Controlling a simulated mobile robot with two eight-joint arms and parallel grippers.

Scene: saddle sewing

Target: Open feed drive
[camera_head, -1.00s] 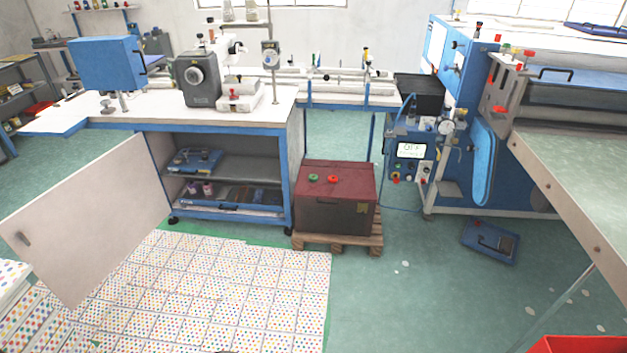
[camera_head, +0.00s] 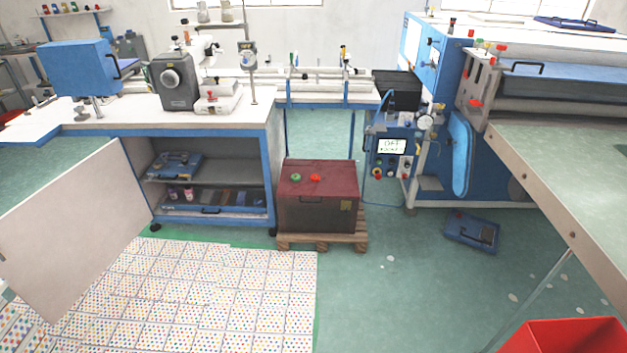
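Nothing in view is clearly labelled as the feed drive. A control box (camera_head: 392,158) with a small lit screen (camera_head: 392,146) that appears to read OFF is on the front of the big blue machine (camera_head: 440,60) at right. Coloured buttons and a round gauge (camera_head: 424,122) are on and beside it. A grey sewing machine (camera_head: 176,80) stands on the white-topped bench (camera_head: 215,120) at left. A blue box (camera_head: 76,68) stands on the same bench. Neither of my grippers is in view.
The bench's cabinet door (camera_head: 62,230) hangs open at left. A dark red box (camera_head: 317,195) sits on a wooden pallet (camera_head: 322,241). A blue case (camera_head: 471,232) lies on the floor. A green-topped table (camera_head: 575,165) and red bin (camera_head: 565,335) are at right. The middle floor is clear.

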